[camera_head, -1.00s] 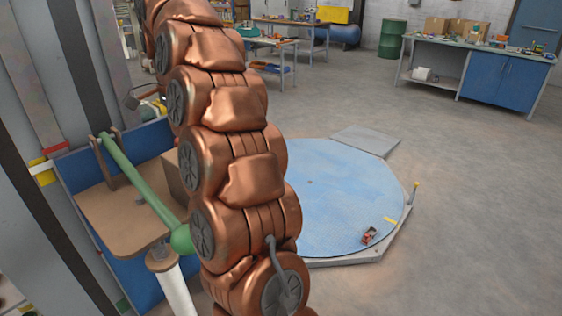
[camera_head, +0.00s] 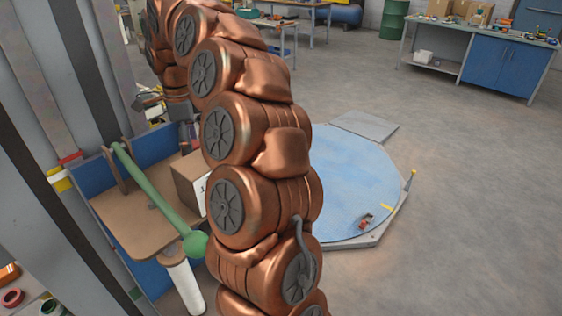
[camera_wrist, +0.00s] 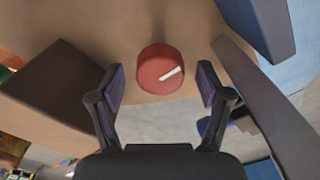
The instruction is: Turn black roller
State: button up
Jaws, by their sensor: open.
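My gripper (camera_wrist: 161,78) is open in the wrist view, its two dark fingers apart with nothing held. A round red knob (camera_wrist: 160,69) with a white line mark shows between and beyond the fingertips, in front of a tan surface (camera_wrist: 130,25). I cannot tell whether the fingers touch it. No black roller can be made out clearly in either view. In the head view, my copper arm covers the middle and hides part of the machine.
A tan machine table (camera_head: 135,228) carries a green lever (camera_head: 150,190) with a ball end and a cardboard box (camera_head: 188,182). A white cylinder (camera_head: 185,290) stands below. A blue round platform (camera_head: 355,185) lies to the right. Open floor (camera_head: 470,190) is further right.

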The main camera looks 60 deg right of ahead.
jog(key=shift+r+m+p, duration=0.1)
jog(key=shift+m+p, duration=0.5)
jog(key=shift+p, duration=1.3)
